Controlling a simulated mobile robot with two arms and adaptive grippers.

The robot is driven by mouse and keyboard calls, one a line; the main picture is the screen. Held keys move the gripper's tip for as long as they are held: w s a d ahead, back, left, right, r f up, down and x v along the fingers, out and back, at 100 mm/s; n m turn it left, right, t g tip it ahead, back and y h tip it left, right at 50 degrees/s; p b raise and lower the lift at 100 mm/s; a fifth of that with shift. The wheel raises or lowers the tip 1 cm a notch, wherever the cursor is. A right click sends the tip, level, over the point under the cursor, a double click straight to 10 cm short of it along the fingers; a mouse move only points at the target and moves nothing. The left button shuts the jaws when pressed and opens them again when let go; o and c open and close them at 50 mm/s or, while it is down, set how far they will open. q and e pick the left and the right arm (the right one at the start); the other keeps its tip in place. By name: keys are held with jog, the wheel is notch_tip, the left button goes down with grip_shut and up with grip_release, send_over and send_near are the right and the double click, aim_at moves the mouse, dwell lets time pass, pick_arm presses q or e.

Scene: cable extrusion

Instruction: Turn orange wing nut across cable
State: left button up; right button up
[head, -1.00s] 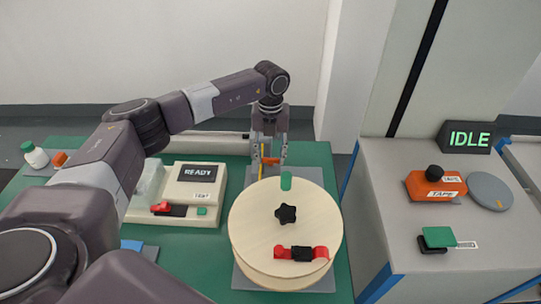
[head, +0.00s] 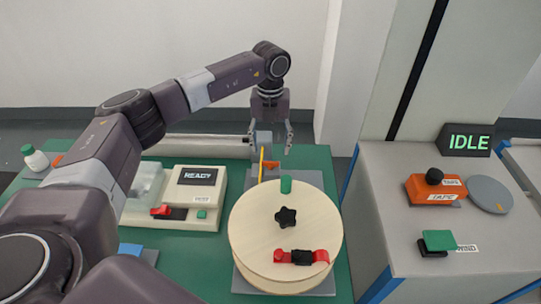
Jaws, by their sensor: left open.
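The small orange wing nut (head: 271,165) is behind the wooden reel, beside a grey block and a thin yellow upright strip (head: 262,158). The wing nut is too small for me to tell exactly how its wings lie. I cannot make out the cable clearly. My left gripper (head: 271,144) is open and empty, pointing down just above and behind the wing nut, apart from it. My right gripper is out of view.
A beige machine (head: 185,215) stands left. An orange tape unit (head: 420,190) sits on the right grey bench (head: 390,220).

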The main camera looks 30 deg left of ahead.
pick_arm(q)
notch_tip(320, 180, up, 7)
jog(key=shift+f, duration=0.2)
dwell(0.5)
